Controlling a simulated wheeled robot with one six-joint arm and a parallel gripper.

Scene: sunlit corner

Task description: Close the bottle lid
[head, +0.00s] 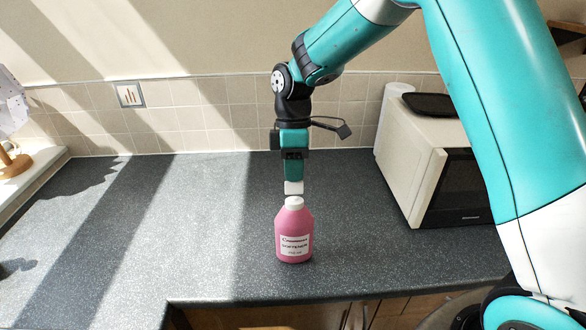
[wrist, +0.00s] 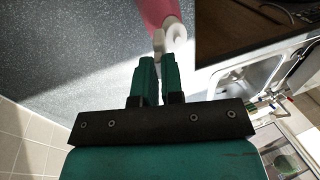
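A pink bottle (head: 294,239) with a printed white label stands upright on the dark counter. Its white cap (head: 294,203) is on top. A small white upright piece (head: 293,187) shows just above the cap, at the end of my gripper (head: 293,180); it looks like the raised lid, but I cannot be sure. In the wrist view, a thin pale piece (wrist: 158,42) lies at the fingertips of my gripper (wrist: 158,62), beside the round white cap (wrist: 176,33). The fingers are close together with a narrow gap. Whether they grip the pale piece is unclear.
A white microwave (head: 415,175) with a dark tray (head: 431,105) on top stands to the right. A paper roll (head: 396,90) is behind it. The speckled counter (head: 190,230) is clear left of the bottle. Its front edge is close to the bottle.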

